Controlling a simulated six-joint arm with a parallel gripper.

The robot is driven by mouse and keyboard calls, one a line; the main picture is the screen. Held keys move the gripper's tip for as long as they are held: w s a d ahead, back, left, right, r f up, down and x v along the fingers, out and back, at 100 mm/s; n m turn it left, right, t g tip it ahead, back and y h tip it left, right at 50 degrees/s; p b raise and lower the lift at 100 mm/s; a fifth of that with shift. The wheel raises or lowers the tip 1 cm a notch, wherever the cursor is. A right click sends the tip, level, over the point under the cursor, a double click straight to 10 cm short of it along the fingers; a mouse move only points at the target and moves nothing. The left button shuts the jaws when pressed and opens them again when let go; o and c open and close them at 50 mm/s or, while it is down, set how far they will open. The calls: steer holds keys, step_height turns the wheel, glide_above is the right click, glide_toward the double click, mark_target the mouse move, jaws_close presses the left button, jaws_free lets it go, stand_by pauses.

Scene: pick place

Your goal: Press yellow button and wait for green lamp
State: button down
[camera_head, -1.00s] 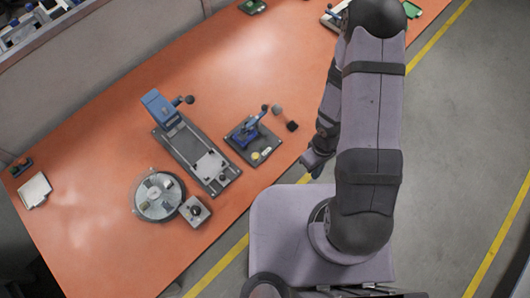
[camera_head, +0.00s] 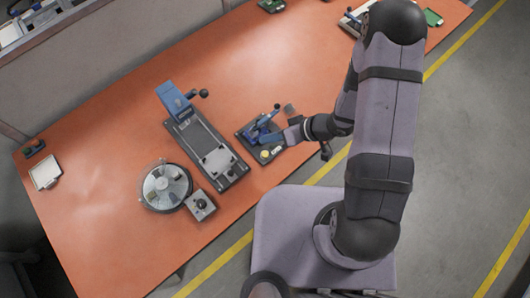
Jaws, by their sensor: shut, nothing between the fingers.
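The yellow button (camera_head: 265,154) is a small round spot on the front corner of a dark base plate (camera_head: 250,145) that carries a small blue lever press (camera_head: 262,131). My gripper (camera_head: 285,137) is shut and empty, reaching in from the right over the right part of this plate. Its tip is just above and right of the button in the picture; I cannot tell its height or whether it touches the press. It hides part of the plate. I cannot make out a lit green lamp.
A larger blue press (camera_head: 174,101) on a long grey plate stands left of the small one. A round clear-topped dish (camera_head: 165,186) and a grey box with a black knob (camera_head: 200,205) are near it. A small dark box (camera_head: 34,148) lies far left. The orange table (camera_head: 110,235) is clear in front.

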steer(key=shift+f, duration=0.1)
steer(key=b, duration=0.8)
glide_above(265, 154)
steer(key=d, duration=0.1)
step_height(265, 154, down, 6)
steer(key=shift+s+d+f, duration=0.1)
steer(key=shift+d+f, duration=0.05)
steer(key=shift+f, duration=0.05)
steer(key=shift+f+b, duration=0.45)
steer(key=shift+f, duration=0.7)
steer(key=shift+f, duration=0.2)
stand_by(0.7)
steer(key=shift+f, duration=0.2)
steer(key=shift+f, duration=0.4)
stand_by(0.8)
steer(key=shift+r, duration=0.15)
stand_by(0.3)
steer(key=shift+r+p, duration=0.7)
steer(key=shift+p, duration=0.05)
